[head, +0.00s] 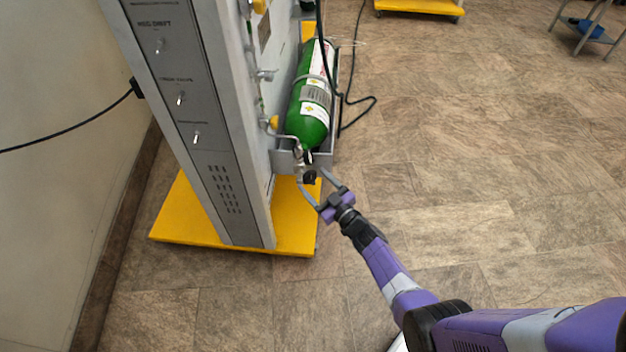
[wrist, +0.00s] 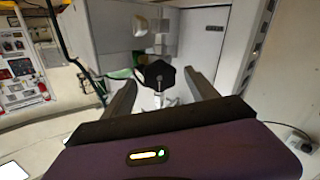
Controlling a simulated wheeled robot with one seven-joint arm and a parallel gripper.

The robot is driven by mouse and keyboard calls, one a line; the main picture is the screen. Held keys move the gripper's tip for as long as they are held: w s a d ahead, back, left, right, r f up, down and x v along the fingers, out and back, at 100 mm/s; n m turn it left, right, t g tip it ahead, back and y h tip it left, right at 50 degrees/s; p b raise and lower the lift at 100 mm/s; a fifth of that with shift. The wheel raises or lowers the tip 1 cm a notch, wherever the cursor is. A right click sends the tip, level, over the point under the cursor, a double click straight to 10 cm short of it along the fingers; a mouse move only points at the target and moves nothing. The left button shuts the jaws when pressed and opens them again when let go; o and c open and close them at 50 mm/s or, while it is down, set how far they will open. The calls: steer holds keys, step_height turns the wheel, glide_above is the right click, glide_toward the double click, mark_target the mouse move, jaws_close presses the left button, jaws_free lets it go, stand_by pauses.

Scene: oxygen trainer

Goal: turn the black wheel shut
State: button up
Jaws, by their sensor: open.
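The black wheel (wrist: 159,75) shows in the wrist view as a small lobed knob, roughly midway between my fingers and just beyond their tips. In the head view the wheel (head: 310,177) sits at the lower end of the green cylinder (head: 308,128). My gripper (head: 311,186) is open, with one finger on each side of the wheel. In the wrist view my gripper (wrist: 160,86) shows both fingers spread wide. I cannot tell whether either finger touches the wheel.
The grey trainer panel (head: 190,110) stands on a yellow base (head: 180,222), left of the cylinder. A black hose (head: 352,100) hangs beside the cylinder down to the floor.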

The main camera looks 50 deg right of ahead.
steer(key=s+a+p, duration=0.1)
steer(key=s, duration=0.5)
steer(key=shift+s, duration=0.2)
steer(key=shift+a, duration=0.1)
